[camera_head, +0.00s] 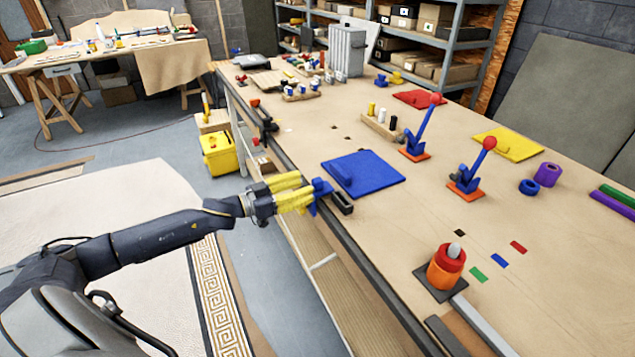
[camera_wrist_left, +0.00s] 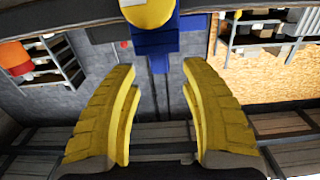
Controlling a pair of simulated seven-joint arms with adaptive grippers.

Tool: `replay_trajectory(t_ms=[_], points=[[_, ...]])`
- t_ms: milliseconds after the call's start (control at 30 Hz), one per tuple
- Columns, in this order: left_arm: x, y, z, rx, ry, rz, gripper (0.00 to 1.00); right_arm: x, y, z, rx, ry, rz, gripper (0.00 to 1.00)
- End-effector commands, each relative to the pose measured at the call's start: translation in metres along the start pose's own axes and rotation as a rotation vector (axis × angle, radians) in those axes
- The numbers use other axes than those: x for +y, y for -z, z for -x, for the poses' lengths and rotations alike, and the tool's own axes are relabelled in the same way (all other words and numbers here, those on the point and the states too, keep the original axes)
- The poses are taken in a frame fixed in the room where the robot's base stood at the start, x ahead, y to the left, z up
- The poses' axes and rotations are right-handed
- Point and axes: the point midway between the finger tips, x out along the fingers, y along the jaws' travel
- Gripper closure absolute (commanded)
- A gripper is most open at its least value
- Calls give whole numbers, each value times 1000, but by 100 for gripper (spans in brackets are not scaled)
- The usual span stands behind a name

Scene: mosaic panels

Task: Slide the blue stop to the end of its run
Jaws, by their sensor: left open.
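The blue stop (camera_head: 320,195) is at the near long edge of the workbench, beside a small black block (camera_head: 343,203). My left gripper (camera_head: 306,192) has yellow fingers and reaches in from the left, with its fingertips close to the blue stop. A blue part (camera_wrist_left: 155,48) with a rounded yellow piece (camera_wrist_left: 147,12) shows just beyond the fingertips. Whether the fingers touch the stop I cannot tell. My right gripper is not in view.
A blue panel (camera_head: 375,171) lies on the bench (camera_head: 400,250) just behind the stop. Two blue levers with red knobs (camera_head: 470,168) stand farther right. An orange and red cylinder (camera_head: 446,268) stands at the front right.

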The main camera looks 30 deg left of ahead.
Motion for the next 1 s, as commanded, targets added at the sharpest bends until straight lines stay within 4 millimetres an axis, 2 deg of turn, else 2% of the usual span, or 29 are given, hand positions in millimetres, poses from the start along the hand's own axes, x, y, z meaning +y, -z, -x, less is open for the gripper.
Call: replay_trajectory(t_ms=[300,500,1000], points=[[0,1,-30,2,0,-2,55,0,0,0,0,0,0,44],[0,0,-42,1,1,-1,55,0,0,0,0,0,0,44],[0,0,-48,0,0,-2,55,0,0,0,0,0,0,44]])
